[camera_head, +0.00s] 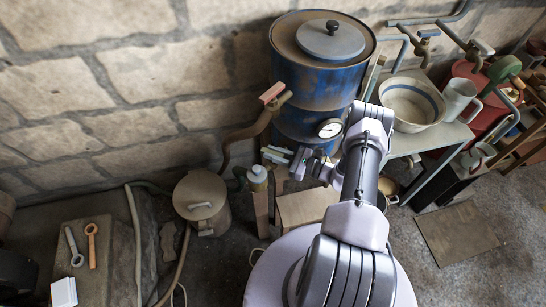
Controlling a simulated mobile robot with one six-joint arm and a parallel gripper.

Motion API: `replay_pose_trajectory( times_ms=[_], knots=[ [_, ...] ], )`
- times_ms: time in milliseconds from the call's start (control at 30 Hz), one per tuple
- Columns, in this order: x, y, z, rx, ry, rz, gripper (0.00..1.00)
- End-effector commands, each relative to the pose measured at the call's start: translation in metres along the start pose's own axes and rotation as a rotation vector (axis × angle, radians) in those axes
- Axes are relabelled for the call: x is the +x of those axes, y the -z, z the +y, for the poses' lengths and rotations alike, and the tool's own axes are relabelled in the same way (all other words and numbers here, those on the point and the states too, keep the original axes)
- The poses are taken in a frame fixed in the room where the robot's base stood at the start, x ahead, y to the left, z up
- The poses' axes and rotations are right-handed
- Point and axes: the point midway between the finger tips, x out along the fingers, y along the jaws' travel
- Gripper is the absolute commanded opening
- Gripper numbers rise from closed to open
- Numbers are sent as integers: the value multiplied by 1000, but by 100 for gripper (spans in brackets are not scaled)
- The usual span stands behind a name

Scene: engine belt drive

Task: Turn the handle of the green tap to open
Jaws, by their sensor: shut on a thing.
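My gripper (284,156) reaches left in front of the blue drum and is shut at a small pale green handle (272,152), which I take to be the green tap's. Only short pieces of this handle show past the fingers. A dark green part (240,176) shows just below and to the left, but I cannot tell whether it belongs to the same tap. The tap's body and the exact turn of the handle are largely hidden or too small to tell.
A blue drum (292,75) stands behind my gripper. A brown pipe with a reddish-handled tap (272,94) rises at its left. A lidded metal can (202,196) stands left and a pale bottle (257,178) just below the gripper. A bowl (411,101) sits on the right bench.

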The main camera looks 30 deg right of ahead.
Motion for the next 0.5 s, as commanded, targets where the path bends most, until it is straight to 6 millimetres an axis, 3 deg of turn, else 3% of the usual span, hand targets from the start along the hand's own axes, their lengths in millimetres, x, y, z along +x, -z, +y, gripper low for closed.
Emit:
replay_pose_trajectory(
  times_ms=[167,200,300,500],
  knots=[
    [0,0,1,0,0,3,0],
    [0,0,1,0,0,3,22],
    [0,0,1,0,0,2,42],
    [0,0,1,0,1,2,42]
  ],
)
